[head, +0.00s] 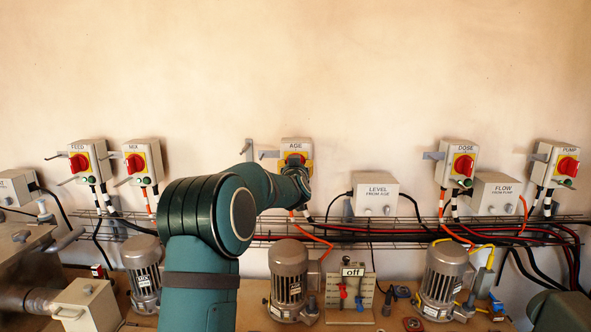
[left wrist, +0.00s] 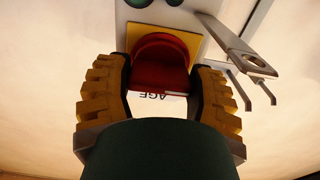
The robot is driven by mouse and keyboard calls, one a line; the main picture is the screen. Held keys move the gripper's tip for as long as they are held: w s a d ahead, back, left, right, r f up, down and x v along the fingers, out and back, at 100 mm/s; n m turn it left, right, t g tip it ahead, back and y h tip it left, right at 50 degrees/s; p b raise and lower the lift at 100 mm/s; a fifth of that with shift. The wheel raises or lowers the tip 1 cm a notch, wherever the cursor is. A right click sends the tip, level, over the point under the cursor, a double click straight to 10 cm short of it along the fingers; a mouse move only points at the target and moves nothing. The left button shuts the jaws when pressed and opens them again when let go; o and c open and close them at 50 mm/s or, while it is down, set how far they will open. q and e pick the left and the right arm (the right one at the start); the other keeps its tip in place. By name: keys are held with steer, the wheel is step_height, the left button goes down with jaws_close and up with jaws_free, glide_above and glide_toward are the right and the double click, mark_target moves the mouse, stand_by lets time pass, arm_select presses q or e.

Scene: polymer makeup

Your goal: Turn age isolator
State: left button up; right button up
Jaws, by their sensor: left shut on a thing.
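The AGE isolator (head: 290,143) is a pale box on the wall with a yellow plate and a red rotary knob, in the middle of the head view. My left gripper (head: 299,165) is at its front and covers much of the knob. In the left wrist view, the red knob (left wrist: 160,65) sits on its yellow plate (left wrist: 187,38), with the AGE label upside down below it. The yellow ribbed fingers of my left gripper (left wrist: 160,85) are shut on the knob from both sides. My right gripper is not in view.
Similar isolators FEED (head: 79,162), MIX (head: 135,160), DOSE (head: 463,166) and PUMP (head: 567,163) line the wall. A metal lever (left wrist: 235,45) juts out beside the AGE box. Cables run along a wire tray; motors (head: 289,275) and an "off" stand (head: 352,271) are below.

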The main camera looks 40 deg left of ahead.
arm_select(q)
steer(key=o, duration=1.2)
steer(key=shift+s, duration=0.1)
steer(key=v, duration=1.2)
